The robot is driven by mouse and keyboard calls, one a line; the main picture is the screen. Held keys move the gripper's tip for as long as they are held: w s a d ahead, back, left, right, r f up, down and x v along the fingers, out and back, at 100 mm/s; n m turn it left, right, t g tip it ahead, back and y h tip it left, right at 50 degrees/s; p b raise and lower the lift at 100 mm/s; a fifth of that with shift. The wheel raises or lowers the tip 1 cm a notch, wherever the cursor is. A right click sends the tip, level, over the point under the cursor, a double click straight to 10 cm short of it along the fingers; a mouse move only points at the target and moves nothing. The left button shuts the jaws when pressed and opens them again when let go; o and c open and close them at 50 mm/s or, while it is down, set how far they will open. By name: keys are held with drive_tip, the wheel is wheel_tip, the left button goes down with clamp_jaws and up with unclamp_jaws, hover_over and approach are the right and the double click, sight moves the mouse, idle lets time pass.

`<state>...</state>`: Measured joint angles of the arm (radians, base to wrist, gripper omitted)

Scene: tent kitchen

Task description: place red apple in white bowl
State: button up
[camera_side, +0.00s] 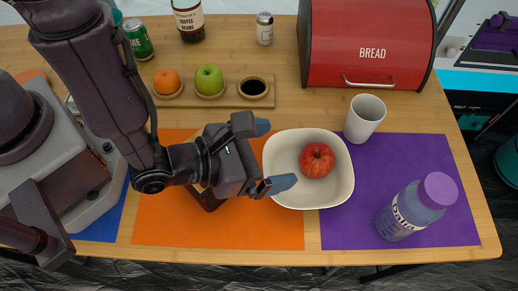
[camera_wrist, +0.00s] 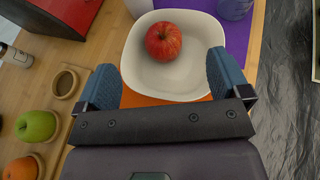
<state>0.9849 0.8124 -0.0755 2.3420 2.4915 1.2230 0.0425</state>
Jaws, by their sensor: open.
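The red apple (camera_side: 317,160) sits inside the white bowl (camera_side: 343,189), a little right of its middle in the side view. In the wrist view the apple (camera_wrist: 163,41) rests in the upper part of the bowl (camera_wrist: 190,87). The bowl stands across the edge between the orange and purple mats. My gripper (camera_side: 268,157) is open and empty, just left of the bowl, with its blue fingertips spread. In the wrist view the gripper (camera_wrist: 163,85) has one finger on each side, and the apple lies beyond the tips, apart from them.
A white cup (camera_side: 364,118) stands behind the bowl, and a purple-capped bottle (camera_side: 415,207) to its right. A wooden holder (camera_side: 229,92) with a green apple (camera_side: 209,79), an orange (camera_side: 167,82) and a small dark cup is behind. A red bread box (camera_side: 367,43) stands at the back. The front orange mat (camera_side: 240,232) is clear.

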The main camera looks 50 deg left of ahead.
drive_tip(key=shift+v, duration=0.85)
drive_tip(key=w+a+r+n+t+y, duration=0.1)
drive_tip(key=w+a+r+n+y, duration=0.6)
drive_tip(key=a+r+n+y, duration=0.4)
drive_tip(key=a+r+n+g+y, duration=0.35)
drive_tip(key=a+n, duration=0.45)
drive_tip(key=a, duration=0.4)
drive_tip(key=s+a+r+n+g+h, duration=0.45)
drive_tip(key=s+a+n+g, duration=0.3)
drive_tip(key=s+n, duration=0.55)
drive_tip(key=r+n+t+h, duration=0.1)
drive_tip(key=n, duration=0.2)
drive_tip(key=d+r+n+t+h, duration=0.1)
drive_tip(key=r+n+h, duration=0.1)
drive_tip(key=d+r+n+t+h, duration=0.1)
drive_tip(key=n, duration=0.2)
drive_tip(key=shift+s+d+r+n+h, duration=0.1)
drive_tip(key=shift+r+n+h, duration=0.05)
drive_tip(key=shift+n+h, duration=0.15)
